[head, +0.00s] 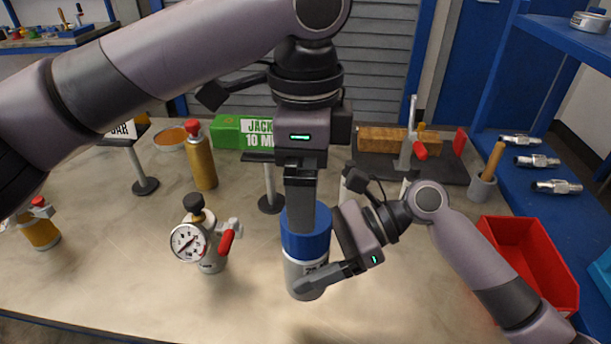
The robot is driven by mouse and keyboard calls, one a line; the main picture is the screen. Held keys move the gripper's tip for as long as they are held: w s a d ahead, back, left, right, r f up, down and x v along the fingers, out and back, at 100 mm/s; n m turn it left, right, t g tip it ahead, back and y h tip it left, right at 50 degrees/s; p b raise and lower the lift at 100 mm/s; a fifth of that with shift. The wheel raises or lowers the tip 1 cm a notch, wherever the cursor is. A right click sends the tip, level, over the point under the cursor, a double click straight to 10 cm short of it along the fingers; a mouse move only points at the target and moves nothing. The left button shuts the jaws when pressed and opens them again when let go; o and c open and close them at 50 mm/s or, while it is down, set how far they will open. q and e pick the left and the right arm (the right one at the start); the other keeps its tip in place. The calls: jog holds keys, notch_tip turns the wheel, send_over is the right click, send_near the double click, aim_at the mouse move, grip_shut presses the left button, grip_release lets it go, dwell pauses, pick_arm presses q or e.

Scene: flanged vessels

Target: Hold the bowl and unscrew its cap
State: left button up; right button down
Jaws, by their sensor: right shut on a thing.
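The bowl (301,272) is a pale grey cylinder with dark lettering, upright near the middle of the bench in the head view. Its blue cap (306,242) sits on top. My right gripper (318,276) comes in from the right and is shut on the bowl's body, one finger across its front. My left gripper (302,208) points straight down from above, its fingers reaching the top of the blue cap. The fingers line up in this view, so I cannot tell whether they grip it. The far side of the bowl and the cap's top are hidden.
A pressure gauge (188,242) on a fitting with a red handle stands left of the bowl. A brown bottle (201,162) and green box (240,131) are behind. A red bin (535,262) is at right.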

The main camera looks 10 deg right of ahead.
pick_arm(q)
jog(key=shift+f, duration=3.95)
jog(key=c, duration=1.1)
jog(key=shift+n, duration=1)
jog(key=shift+r, duration=0.25)
jog(key=shift+r, duration=0.9)
jog(key=shift+r, duration=0.1)
jog(key=shift+r, duration=1.9)
